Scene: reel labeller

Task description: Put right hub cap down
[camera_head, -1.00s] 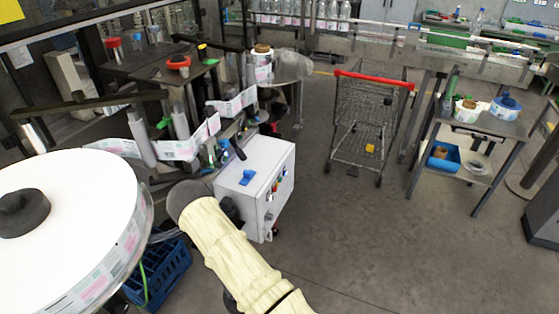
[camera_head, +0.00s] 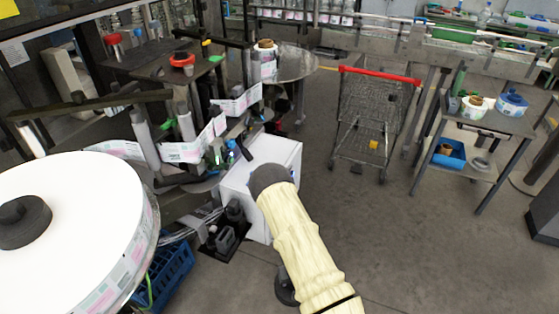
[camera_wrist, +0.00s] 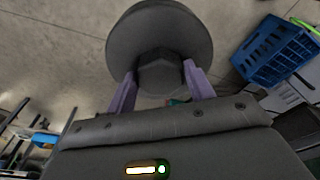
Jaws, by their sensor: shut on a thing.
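A dark grey, round hub cap (camera_wrist: 160,35) with a faceted knob fills the top middle of the wrist view. My gripper (camera_wrist: 162,84) is shut on the knob with its two purple fingers, and the disc faces away from the wrist. The cap is held above the concrete floor. In the head view my arm hides most of the gripper. Only a dark rounded shape shows beside the sleeve, and I cannot tell whether it is the cap or my wrist. Another dark hub cap (camera_head: 24,220) sits on the big white label reel (camera_head: 88,205) at the left.
A white control box (camera_head: 268,160) stands behind my arm. A blue crate (camera_head: 170,268) is on the floor beside the reel; it also shows in the wrist view (camera_wrist: 275,50). A shopping cart (camera_head: 374,115) and a side table (camera_head: 490,121) with rolls stand right. The floor between is clear.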

